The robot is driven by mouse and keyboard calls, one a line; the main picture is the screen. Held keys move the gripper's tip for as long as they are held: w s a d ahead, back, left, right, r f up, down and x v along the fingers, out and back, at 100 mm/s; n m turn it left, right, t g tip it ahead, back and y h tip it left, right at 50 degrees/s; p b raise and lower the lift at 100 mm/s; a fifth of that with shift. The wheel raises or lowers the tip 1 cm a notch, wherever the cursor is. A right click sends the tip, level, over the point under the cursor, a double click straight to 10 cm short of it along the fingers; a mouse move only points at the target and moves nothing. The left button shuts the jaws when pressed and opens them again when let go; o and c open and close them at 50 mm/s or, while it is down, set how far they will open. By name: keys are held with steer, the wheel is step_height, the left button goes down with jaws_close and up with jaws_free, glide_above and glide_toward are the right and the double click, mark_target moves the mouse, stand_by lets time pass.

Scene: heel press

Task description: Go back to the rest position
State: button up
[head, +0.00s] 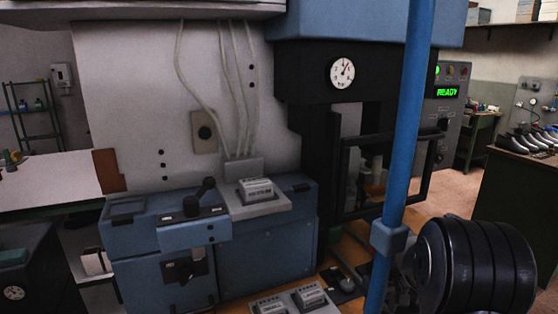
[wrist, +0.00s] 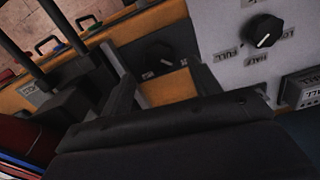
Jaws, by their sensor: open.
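My gripper (wrist: 162,88) shows in the wrist view as two dark fingers above a wide dark body. The fingers stand apart and nothing shows between them but the scene behind. In the wrist view a black knob (wrist: 264,31) sits on a grey panel with FULL and HALF marks, to the right of my gripper. My gripper's fingers cannot be made out in the head view.
A blue upright pole (head: 407,130) crosses the head view before the press. A blue cabinet (head: 265,247) with a black lever (head: 205,190) stands at left centre. Shoes (head: 535,138) stand on a bench at right. A pale table (head: 50,183) is at far left.

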step_height(320, 180, down, 4)
steer(key=shift+r, duration=0.1)
steer(key=shift+r+m, duration=0.1)
steer(key=shift+m, duration=0.4)
steer(key=m, duration=0.3)
steer(key=m+p, duration=0.1)
steer(key=m, duration=0.4)
steer(key=shift+d, duration=0.15)
steer(key=m, duration=0.4)
steer(key=shift+m+p, duration=0.3)
steer(key=shift+m, duration=0.1)
steer(key=m, duration=0.4)
steer(key=shift+s+d+p, duration=0.1)
steer(key=shift+s+p, duration=0.05)
steer(key=shift+p, duration=0.25)
steer(key=shift+r, duration=1.25)
steer(key=shift+r, duration=0.1)
